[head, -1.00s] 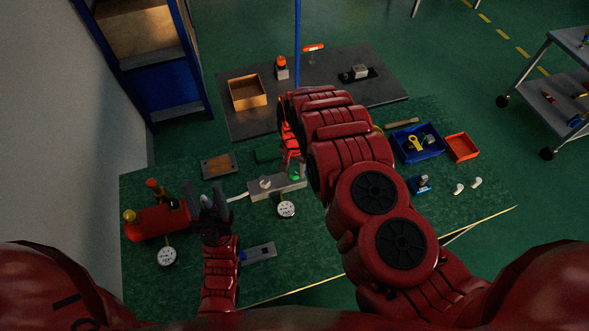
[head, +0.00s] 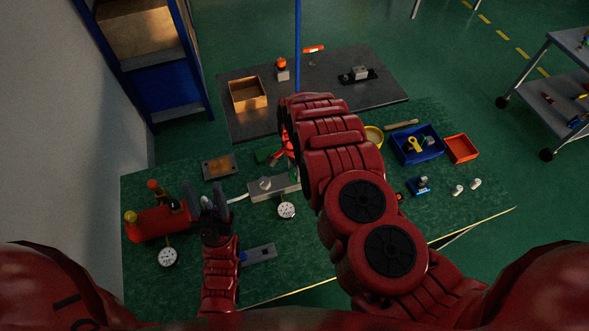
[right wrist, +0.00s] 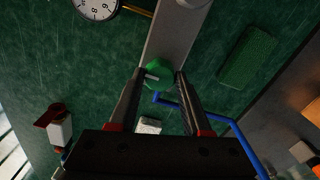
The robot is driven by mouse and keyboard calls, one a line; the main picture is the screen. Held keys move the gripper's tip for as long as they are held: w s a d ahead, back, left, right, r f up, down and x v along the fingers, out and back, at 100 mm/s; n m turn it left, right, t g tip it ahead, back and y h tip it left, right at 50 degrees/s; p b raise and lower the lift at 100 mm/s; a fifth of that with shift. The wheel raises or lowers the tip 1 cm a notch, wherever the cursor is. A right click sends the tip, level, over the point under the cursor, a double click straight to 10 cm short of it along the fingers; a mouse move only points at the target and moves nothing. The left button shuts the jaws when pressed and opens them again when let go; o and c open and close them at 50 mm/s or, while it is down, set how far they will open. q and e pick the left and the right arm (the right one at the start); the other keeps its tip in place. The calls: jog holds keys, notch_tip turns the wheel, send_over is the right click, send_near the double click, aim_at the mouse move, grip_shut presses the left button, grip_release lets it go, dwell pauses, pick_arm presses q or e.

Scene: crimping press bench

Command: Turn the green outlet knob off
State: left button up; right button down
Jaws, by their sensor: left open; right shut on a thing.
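The green outlet knob (right wrist: 158,75) sits at the end of a grey block and has a short white mark on it. My right gripper (right wrist: 160,74) is shut on it, one finger on each side, in the right wrist view. In the head view my right arm mostly hides this spot. The grey block (head: 262,194) carries a pale round knob (head: 265,183), with a white dial gauge (head: 287,210) in front. My left gripper (head: 214,197) is open and empty, just right of the red tank (head: 160,224).
A blue bent rod (right wrist: 198,112) passes close to my right fingers. A green block (right wrist: 247,57) lies beside the grey block. A second gauge (head: 168,257) stands before the tank. A blue bin (head: 418,153) and orange tray (head: 462,148) lie right.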

dwell(0.3)
jog(key=shift+c, duration=1.8)
grip_release()
jog(key=shift+r, duration=0.1)
jog(key=shift+r, duration=0.25)
notch_tip(320, 180, up, 5)
jog(key=shift+r+b, duration=0.1)
jog(key=shift+b, duration=0.65)
notch_tip(320, 180, up, 3)
jog(key=p, duration=0.1)
notch_tip(320, 180, up, 8)
jog(key=r+p, duration=0.1)
jog(key=p, duration=0.8)
send_over(294, 173)
jog(key=shift+d+f, duration=0.1)
jog(key=shift+f, duration=0.15)
